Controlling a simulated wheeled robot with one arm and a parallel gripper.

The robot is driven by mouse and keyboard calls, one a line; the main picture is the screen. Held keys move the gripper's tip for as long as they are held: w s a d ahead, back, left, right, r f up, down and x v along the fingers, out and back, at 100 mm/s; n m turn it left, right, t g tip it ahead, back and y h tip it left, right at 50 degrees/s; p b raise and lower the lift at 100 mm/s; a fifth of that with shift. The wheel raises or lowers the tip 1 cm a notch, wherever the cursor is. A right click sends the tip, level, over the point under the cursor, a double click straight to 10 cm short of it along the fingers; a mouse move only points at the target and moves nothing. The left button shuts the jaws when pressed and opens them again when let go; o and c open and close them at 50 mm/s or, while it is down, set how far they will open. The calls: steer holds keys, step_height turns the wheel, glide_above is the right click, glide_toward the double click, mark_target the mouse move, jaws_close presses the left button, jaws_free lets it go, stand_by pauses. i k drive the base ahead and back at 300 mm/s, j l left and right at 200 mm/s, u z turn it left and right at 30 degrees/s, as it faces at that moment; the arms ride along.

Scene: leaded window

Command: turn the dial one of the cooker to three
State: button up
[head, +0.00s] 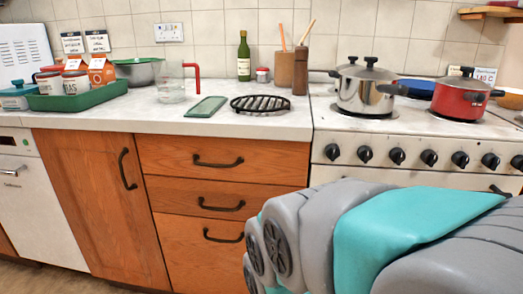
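The cooker (340,135) stands at the right, a cream unit with a row of black dials along its front panel. The leftmost dial (332,152) is round and black, and others follow to its right, such as a second dial (366,154) and a third dial (397,156). Their number marks are too small to read. My arm, grey with a teal band, fills the lower right in front of the cooker's lower front. My gripper's fingertips cannot be made out, so whether it is open or shut does not show.
A steel pot (362,92) and a red pot (460,98) stand on the hob. A black trivet (262,104), green bottle (244,57) and glass jug (171,84) stand on the worktop (230,126). Wooden drawers (225,160) with black handles are left of the cooker.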

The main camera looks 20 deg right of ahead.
mark_target(332, 151)
steer(key=k+l+u, duration=0.3)
steer(key=k, duration=0.15)
steer(key=k+u, duration=0.3)
steer(key=k+j, duration=0.05)
steer(key=k, duration=0.05)
